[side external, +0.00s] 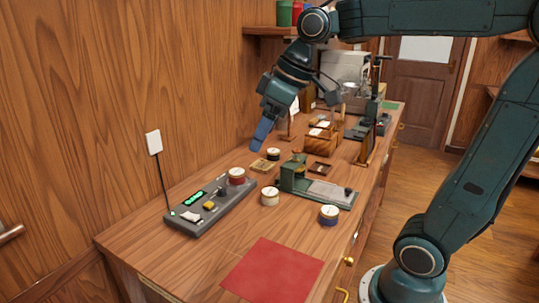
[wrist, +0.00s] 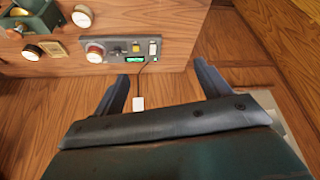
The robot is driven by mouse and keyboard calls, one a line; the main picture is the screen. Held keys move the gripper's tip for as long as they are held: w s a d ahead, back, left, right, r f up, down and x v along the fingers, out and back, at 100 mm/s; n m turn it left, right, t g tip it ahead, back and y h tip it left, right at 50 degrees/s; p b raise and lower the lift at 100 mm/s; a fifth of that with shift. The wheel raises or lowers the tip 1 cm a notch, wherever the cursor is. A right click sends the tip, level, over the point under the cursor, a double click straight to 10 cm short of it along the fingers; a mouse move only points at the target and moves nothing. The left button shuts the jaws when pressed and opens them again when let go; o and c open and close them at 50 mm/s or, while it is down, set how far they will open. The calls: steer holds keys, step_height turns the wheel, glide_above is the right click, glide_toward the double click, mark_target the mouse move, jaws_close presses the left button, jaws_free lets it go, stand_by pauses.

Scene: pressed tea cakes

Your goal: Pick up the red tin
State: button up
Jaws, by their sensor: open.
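The red tin (side external: 237,176) is a small round tin with a red side and a pale top. It sits on the far end of a grey control panel on the bench. In the wrist view the red tin (wrist: 95,52) shows near the top, on the left end of the panel. My gripper (side external: 258,146) is in the air above the back of the bench, near the wall and apart from the tin. In the wrist view my gripper (wrist: 162,84) has its two fingers spread wide with nothing between them.
The grey panel (side external: 188,227) has a screen and a cable. A cream tin (side external: 269,197), blue tin (side external: 329,215) and dark tin (side external: 273,154) stand nearby. A green press (side external: 293,176) is right of the red tin. A red mat (side external: 272,271) lies in front.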

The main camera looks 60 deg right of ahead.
steer(key=w+d+n, duration=0.2)
steer(key=w+d, duration=0.3)
steer(key=w, duration=0.5)
steer(key=n+g+y, duration=0.2)
steer(key=n, duration=0.2)
glide_above(237, 171)
steer(key=s+a, duration=0.3)
steer(key=s, duration=0.1)
step_height(237, 171, down, 7)
steer(key=w+d+f+n, duration=0.1)
steer(key=d+f+n, duration=0.1)
steer(key=d+f, duration=0.4)
steer(key=shift+d+f, duration=0.2)
steer(key=shift+d, duration=0.4)
steer(key=shift+x, duration=4.3)
steer(key=shift+s+a, duration=0.1)
steer(key=shift+a, duration=0.05)
